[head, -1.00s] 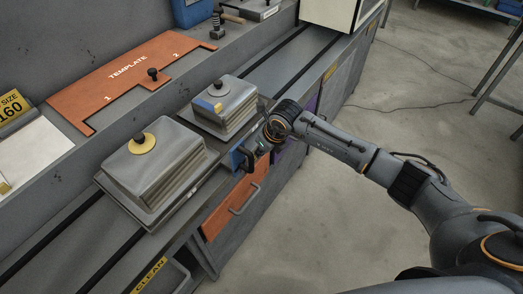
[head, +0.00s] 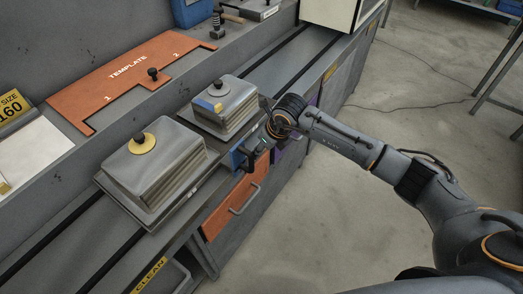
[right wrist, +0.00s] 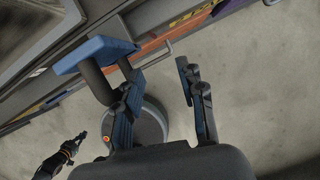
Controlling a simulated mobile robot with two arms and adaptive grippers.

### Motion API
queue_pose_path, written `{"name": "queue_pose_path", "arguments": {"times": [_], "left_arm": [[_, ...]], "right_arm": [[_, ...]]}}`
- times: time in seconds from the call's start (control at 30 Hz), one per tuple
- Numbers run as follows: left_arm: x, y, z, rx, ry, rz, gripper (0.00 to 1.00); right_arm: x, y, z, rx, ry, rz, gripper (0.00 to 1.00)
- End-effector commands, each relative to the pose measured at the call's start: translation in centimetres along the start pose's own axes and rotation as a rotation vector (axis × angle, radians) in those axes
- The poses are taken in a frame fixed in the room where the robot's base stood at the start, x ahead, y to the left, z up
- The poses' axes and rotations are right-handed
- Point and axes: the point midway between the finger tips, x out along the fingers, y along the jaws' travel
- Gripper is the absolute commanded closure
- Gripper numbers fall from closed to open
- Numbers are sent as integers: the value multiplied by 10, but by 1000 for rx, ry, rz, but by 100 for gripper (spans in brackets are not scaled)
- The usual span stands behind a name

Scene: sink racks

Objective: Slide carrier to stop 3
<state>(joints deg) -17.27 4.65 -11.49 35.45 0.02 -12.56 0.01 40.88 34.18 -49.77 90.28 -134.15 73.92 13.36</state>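A blue handle (head: 238,158) shows at the bench front edge, below the smaller carrier. My right gripper (head: 252,150) is beside this handle. In the right wrist view the right gripper's fingers (right wrist: 158,80) are apart with nothing between them. The blue handle (right wrist: 93,56) is next to the left finger, outside the gap. A dark arm end (right wrist: 68,148), possibly my left gripper, is lower left.
An orange template plate (head: 125,75) marked 1 and 2 lies behind the rails. Below are an orange drawer with a handle (head: 240,200) and a CLEAN label (head: 150,275). A pale box (head: 335,12) stands at the rail's far end. The floor at right is mostly open.

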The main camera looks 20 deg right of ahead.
Motion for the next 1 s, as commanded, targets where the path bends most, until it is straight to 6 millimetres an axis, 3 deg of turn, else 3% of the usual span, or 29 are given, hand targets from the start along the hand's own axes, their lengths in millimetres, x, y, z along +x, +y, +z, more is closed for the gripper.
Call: {"name": "queue_pose_path", "arguments": {"times": [0.2, 0.43, 0.6, 1.0], "left_arm": [[0, 0, -1, -1, 1, 0, 100], [0, 1, -2, -1, 2, 1, 100], [0, 1, -2, -1, 2, 1, 100], [1, 1, -2, 0, 2, 1, 100]], "right_arm": [[-50, -2, 1, -2, -4, -4, 61], [-86, -1, 0, 0, -1, -2, 61], [-96, 0, 0, -1, 0, -1, 61], [-96, 0, 0, -57, 12, 19, 61]]}}
